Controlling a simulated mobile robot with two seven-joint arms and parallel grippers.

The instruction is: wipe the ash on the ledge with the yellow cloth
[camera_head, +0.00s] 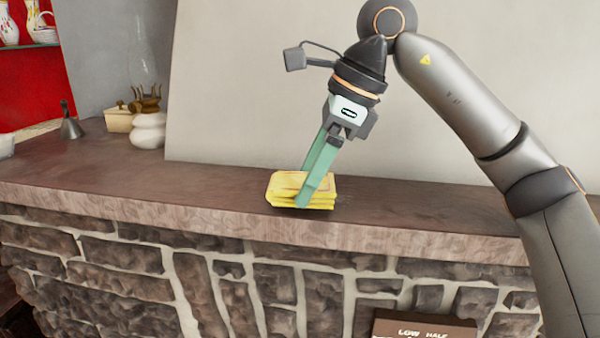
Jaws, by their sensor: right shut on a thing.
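The yellow cloth (285,196) is folded in several layers and lies at the front part of the brown ledge (420,218), close to its front edge. My right gripper (303,200) reaches down from above with long green fingers and is shut on the cloth. The cloth appears to touch the ledge or sit just above it; I cannot tell which. I cannot make out the ash clearly; the ledge has only faint darker tones. My left gripper is not in view.
A white jar (148,130), a cream box (118,121) and a small grey funnel-like item (71,124) stand at the ledge's left back. A pale panel (230,80) rises behind. The ledge right of the cloth is clear. A stone wall (230,295) drops below.

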